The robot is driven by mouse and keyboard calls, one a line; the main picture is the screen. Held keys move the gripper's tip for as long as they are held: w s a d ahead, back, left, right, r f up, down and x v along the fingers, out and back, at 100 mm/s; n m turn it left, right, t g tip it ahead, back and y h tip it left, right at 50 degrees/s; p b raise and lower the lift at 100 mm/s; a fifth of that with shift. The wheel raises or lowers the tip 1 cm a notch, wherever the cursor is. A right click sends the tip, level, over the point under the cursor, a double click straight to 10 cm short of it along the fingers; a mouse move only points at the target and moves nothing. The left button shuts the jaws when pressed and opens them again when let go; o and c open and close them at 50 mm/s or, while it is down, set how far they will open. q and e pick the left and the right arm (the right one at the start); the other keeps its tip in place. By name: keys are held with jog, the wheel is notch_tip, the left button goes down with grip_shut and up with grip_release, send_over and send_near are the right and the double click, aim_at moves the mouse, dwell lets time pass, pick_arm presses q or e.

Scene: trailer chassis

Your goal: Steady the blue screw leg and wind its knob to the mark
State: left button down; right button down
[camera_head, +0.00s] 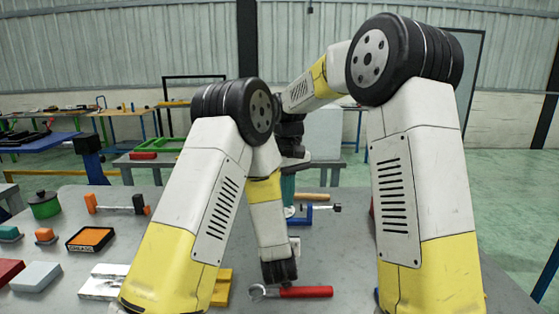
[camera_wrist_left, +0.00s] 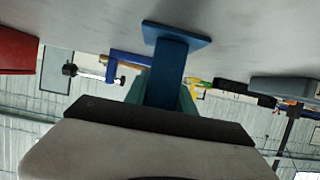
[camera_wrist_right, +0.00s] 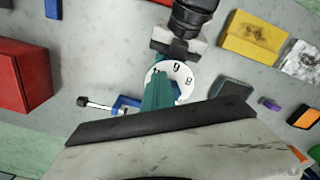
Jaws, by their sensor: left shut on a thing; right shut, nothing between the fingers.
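The blue screw leg (camera_wrist_left: 171,65) shows upside down in the left wrist view, its square foot flat on the table. My left gripper (camera_wrist_left: 163,97) is shut on the leg; its teal fingers show on both sides of the post. A white dial (camera_wrist_right: 184,84) with black numerals shows in the right wrist view and partly in the head view (camera_head: 290,211). My right gripper (camera_wrist_right: 157,82) is shut and empty, its teal fingertips over the dial; it points down in the head view (camera_head: 288,192). The fingers cover part of the dial. The knob and the mark cannot be made out.
A blue clamp (camera_head: 318,213) lies close beside the dial. A red-handled wrench (camera_head: 304,292) lies in front. A red box (camera_wrist_right: 22,68), a yellow block (camera_wrist_right: 254,36) and several other parts surround the spot. Bare table shows between them.

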pick_arm(q)
jog(key=shift+d, duration=0.1)
pick_arm(e)
jog(key=shift+s+a, duration=0.15)
jog(key=shift+a, duration=0.1)
jog(key=shift+s+a, duration=0.2)
jog(key=shift+a, duration=0.15)
jog(key=shift+s+a, duration=0.1)
jog(key=shift+a, duration=0.1)
pick_arm(q)
jog(key=shift+d, duration=0.1)
pick_arm(e)
jog(key=shift+a, duration=0.3)
jog(key=shift+s, duration=0.15)
jog(key=shift+s, duration=0.3)
pick_arm(q)
jog(key=shift+a, duration=0.2)
pick_arm(e)
notch_tip(320, 180, up, 6)
jog(key=shift+d, duration=0.15)
